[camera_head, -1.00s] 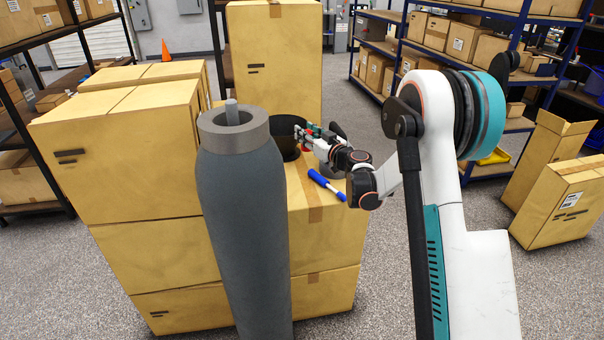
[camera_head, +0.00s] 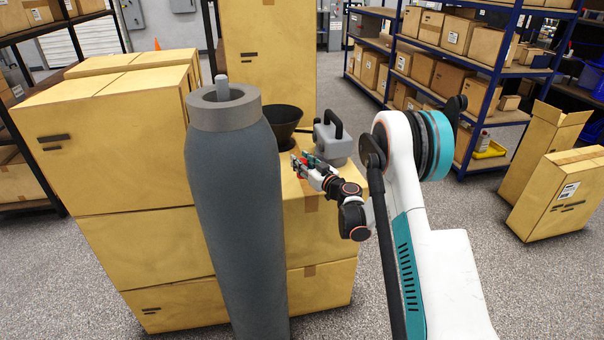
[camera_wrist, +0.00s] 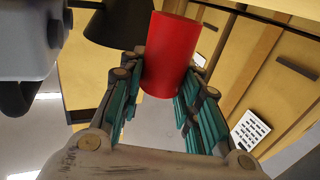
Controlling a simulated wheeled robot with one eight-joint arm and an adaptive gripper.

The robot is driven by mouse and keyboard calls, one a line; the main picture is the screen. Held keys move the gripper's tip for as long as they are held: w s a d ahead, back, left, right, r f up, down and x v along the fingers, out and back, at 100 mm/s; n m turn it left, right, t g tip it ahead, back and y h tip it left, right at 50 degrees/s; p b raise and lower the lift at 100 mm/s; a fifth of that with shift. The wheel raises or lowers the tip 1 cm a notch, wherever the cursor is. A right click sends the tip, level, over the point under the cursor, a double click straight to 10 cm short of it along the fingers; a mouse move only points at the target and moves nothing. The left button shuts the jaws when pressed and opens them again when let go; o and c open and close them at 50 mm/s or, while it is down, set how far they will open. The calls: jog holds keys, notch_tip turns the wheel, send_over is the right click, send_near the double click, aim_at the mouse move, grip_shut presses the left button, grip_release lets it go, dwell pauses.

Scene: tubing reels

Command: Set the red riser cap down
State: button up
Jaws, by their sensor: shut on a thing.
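The red riser cap (camera_wrist: 170,52) is a plain red cylinder, held between my gripper's two teal-sided fingers in the wrist view. My gripper (camera_wrist: 168,78) is shut on it. In the head view my gripper (camera_head: 302,166) is over the near part of the lower carton stack's top, just right of the grey column. Only a sliver of red shows there. I cannot tell whether the cap touches the carton (camera_head: 328,204).
A black flared bowl (camera_head: 286,118) and a grey case with a black handle (camera_head: 334,142) stand behind my gripper. The tall grey column (camera_head: 235,220) stands close on the left, before taller stacked cartons (camera_head: 115,130). Shelving (camera_head: 480,60) is at the back right.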

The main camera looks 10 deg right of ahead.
jog(key=shift+f+b, duration=0.6)
jog(key=shift+f, duration=1.2)
jog(key=shift+f, duration=0.1)
jog(key=o, duration=1.1)
jog(key=shift+c, duration=0.2)
jog(key=p+v, duration=0.1)
jog(key=v, duration=1.1)
